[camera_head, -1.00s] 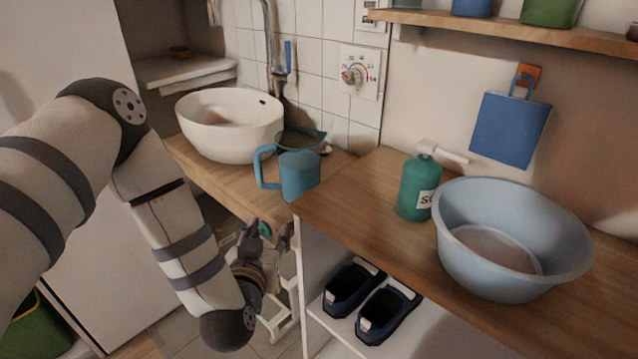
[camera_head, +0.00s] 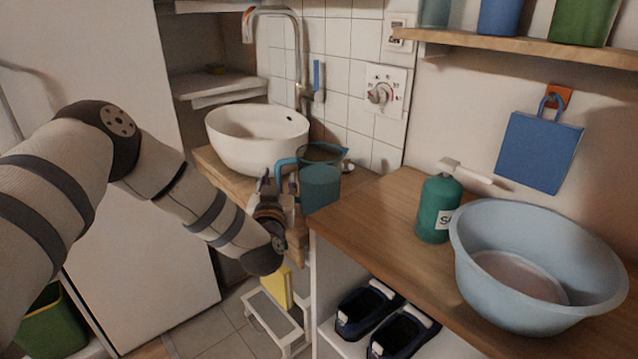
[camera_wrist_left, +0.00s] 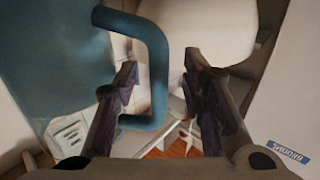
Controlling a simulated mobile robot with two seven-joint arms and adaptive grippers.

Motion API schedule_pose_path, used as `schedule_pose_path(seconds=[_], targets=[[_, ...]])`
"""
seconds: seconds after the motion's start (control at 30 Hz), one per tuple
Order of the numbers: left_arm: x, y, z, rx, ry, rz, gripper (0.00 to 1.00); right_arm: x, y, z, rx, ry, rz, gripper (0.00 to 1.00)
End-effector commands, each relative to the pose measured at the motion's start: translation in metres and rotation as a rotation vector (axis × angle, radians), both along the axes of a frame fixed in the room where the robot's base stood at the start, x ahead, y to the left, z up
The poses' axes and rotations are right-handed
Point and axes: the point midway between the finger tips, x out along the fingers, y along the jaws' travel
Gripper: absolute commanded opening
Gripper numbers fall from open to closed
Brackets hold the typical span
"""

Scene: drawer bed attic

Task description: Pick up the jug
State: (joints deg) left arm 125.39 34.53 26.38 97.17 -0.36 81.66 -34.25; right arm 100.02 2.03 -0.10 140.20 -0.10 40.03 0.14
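The teal jug (camera_head: 320,184) stands upright on the wooden counter between the white basin and the higher worktop, its handle to the left. In the left wrist view the jug's body (camera_wrist_left: 55,55) fills the upper left and its handle (camera_wrist_left: 158,75) reaches in between my fingers. My left gripper (camera_head: 276,180) is at the handle side of the jug. In the left wrist view my left gripper (camera_wrist_left: 160,80) is open, one finger on each side of the handle's outer bar, with gaps beside it. My right gripper is not in view.
The white basin (camera_head: 255,140) with a tap (camera_head: 300,50) stands behind the jug. A green soap bottle (camera_head: 437,208) and a light blue tub (camera_head: 535,265) stand on the worktop (camera_head: 385,210) to the right. A white step stool (camera_head: 272,315) is on the floor below.

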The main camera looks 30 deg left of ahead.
Motion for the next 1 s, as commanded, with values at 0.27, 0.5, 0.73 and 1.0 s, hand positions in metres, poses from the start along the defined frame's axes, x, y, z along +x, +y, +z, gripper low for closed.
schedule_pose_path(seconds=[0.27, 0.5, 0.73, 1.0], targets=[[0.000, 0.000, 0.001, 0.000, -0.001, -0.001, 0.17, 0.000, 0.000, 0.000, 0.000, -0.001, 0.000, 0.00], [0.000, -0.001, 0.001, -0.001, -0.003, -0.001, 0.00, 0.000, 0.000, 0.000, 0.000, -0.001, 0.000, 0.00], [0.000, -0.001, 0.005, -0.001, -0.003, -0.002, 0.00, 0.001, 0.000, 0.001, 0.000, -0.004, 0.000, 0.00], [-0.011, -0.005, 0.057, -0.002, -0.013, -0.004, 0.00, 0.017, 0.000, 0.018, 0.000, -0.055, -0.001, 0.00]])
